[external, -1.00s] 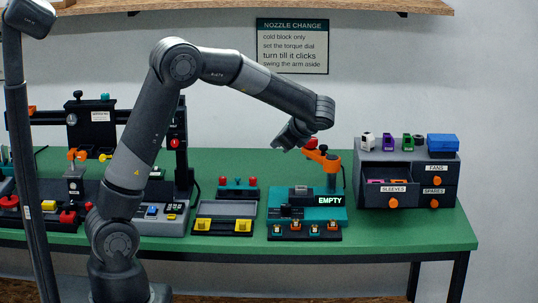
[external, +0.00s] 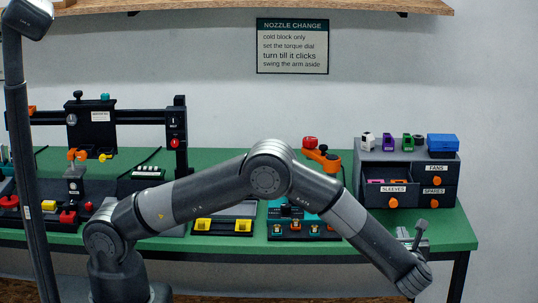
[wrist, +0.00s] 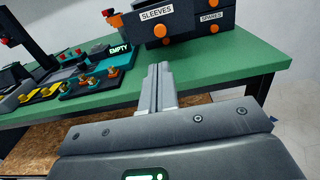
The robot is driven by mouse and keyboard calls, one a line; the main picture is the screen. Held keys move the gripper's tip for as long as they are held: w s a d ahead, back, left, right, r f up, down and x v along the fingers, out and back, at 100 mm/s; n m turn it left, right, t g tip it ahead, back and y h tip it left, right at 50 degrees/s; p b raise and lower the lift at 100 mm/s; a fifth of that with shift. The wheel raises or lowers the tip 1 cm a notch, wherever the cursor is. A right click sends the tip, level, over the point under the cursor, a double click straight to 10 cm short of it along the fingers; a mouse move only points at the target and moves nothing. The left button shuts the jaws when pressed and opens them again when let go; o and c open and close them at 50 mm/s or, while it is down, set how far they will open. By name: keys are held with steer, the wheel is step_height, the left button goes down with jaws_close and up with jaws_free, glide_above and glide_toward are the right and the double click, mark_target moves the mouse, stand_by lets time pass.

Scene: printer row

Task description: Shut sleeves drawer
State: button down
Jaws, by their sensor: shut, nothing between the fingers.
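The sleeves drawer (external: 376,188) is the lower left drawer of a dark grey drawer unit (external: 375,160) at the right of the table. It stands open, with pink and orange pieces showing inside. Its orange knob (external: 390,202) is on the front. In the wrist view the sleeves drawer front (wrist: 180,20) and knob (wrist: 160,30) are at the top, ahead of the fingers. My gripper (external: 418,230) is in front of the unit, near the table's front edge. In the wrist view my gripper (wrist: 158,72) is shut and empty, apart from the drawer.
The fans drawer (external: 423,181) and spares drawer (external: 422,200) are on the unit's right side. A blue box (external: 443,142) and several small coloured parts stand on top. An orange arm with a red knob (external: 322,157) stands left of the unit. Green table (external: 460,225) is bare at the right.

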mark_target(396, 205)
steer(key=w, duration=1.3)
steer(key=shift+w, duration=0.3)
steer(key=w, duration=1.4)
steer(key=shift+w+a, duration=0.1)
steer(key=shift+w, duration=0.05)
steer(key=shift+w+r, duration=0.1)
steer(key=shift+w, duration=0.5)
steer(key=shift+w+a, duration=0.1)
steer(key=s, duration=1.5)
steer(key=shift+d, duration=0.3)
